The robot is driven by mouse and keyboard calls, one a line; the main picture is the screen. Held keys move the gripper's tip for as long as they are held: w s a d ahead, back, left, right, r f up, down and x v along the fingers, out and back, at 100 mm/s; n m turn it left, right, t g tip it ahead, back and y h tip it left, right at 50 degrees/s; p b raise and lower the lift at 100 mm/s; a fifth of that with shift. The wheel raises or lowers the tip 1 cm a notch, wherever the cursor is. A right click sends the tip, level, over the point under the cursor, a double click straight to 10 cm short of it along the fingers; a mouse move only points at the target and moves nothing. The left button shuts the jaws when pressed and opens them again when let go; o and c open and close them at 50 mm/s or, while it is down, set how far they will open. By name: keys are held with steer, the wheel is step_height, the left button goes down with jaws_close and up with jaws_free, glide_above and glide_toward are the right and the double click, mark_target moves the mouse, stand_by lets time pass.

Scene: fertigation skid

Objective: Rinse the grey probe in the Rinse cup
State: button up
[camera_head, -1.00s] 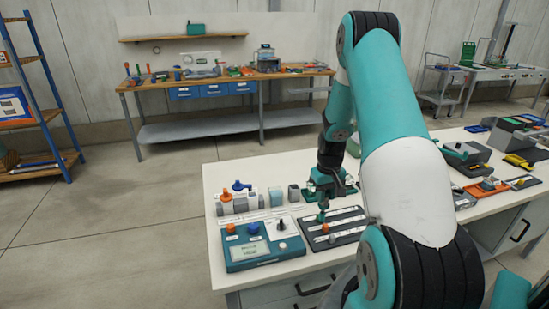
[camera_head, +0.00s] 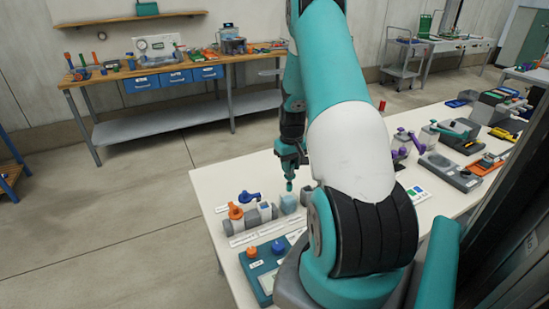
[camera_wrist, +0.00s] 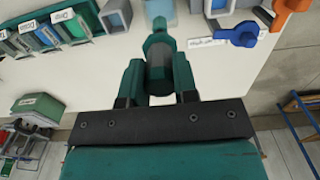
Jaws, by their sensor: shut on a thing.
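My gripper (camera_head: 290,160) is shut on a probe and points down above the table. In the wrist view my gripper (camera_wrist: 158,84) has the probe (camera_wrist: 157,58) between its two fingers; its body is grey and its narrow end teal. In the head view the probe's teal tip (camera_head: 289,186) is just above a pale blue translucent cup (camera_head: 288,203). That cup also shows in the wrist view (camera_wrist: 160,10), beyond the tip. The tip appears above the rim, but the exact gap is unclear. I cannot read which label is the Rinse one.
A grey cup (camera_wrist: 116,15) stands beside the pale blue one. A blue-handled valve (camera_head: 247,197) and an orange-handled valve (camera_head: 236,212) stand to the left. A teal meter box (camera_head: 264,270) is in front. Purple-handled parts (camera_head: 402,142) stand to the right. My arm hides the table's middle.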

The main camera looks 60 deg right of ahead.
mark_target(289, 190)
steer(key=shift+w+f, duration=0.2)
steer(key=shift+s+d+f+b, duration=0.1)
steer(key=shift+f+b, duration=2.7)
steer(key=shift+f, duration=1)
steer(key=shift+r, duration=0.15)
steer(key=shift+r+p, duration=0.6)
steer(key=shift+r, duration=0.1)
steer(key=shift+f, duration=0.1)
steer(key=shift+f+b, duration=0.6)
steer(key=shift+f, duration=0.2)
steer(key=shift+r, duration=0.15)
steer(key=shift+r+p, duration=0.65)
steer(key=shift+r, duration=0.1)
